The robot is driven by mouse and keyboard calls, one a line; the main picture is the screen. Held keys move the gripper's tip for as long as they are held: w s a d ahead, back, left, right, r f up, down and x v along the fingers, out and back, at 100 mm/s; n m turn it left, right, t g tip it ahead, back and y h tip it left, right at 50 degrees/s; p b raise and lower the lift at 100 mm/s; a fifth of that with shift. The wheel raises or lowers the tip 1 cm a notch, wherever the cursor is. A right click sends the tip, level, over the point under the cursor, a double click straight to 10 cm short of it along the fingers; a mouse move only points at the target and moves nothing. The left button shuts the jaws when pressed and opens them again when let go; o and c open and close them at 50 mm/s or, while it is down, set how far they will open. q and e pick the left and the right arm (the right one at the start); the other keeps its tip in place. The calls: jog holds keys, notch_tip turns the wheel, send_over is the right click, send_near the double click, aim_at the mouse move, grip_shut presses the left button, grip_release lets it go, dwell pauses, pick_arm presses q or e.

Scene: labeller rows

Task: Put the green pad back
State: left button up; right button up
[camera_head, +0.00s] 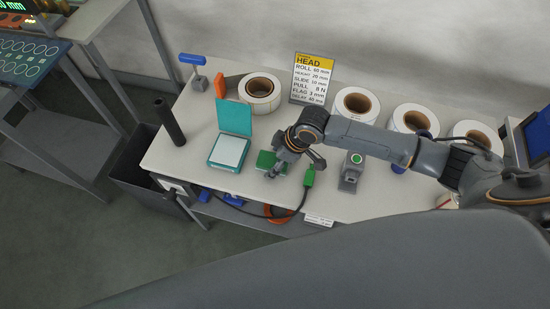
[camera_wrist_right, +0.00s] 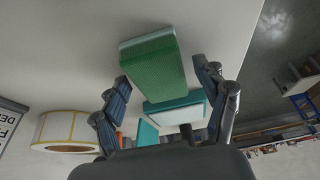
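The green pad (camera_head: 265,160) lies on the white table, partly hidden under my right gripper (camera_head: 277,170). In the right wrist view the green block-shaped pad (camera_wrist_right: 153,62) shows at the fingertips of the right gripper (camera_wrist_right: 161,72). The fingers are spread apart, with a clear gap on the pad's right side; the left fingertip is close to its left edge. A teal case (camera_head: 235,118) with its lid up and a white pad (camera_head: 229,151) in it stands just left of the green pad. My left gripper does not show.
A green-handled tool (camera_head: 309,177) with a black cable and a grey device with a green button (camera_head: 356,158) stand right of the gripper. Label rolls (camera_head: 261,91) and a yellow-topped sign (camera_head: 311,78) line the back. A dark cylinder (camera_head: 170,122) stands at the left edge.

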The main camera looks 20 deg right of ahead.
jog(key=shift+r, duration=0.1)
jog(key=v, duration=1.2)
jog(key=shift+b, duration=0.35)
dwell(0.7)
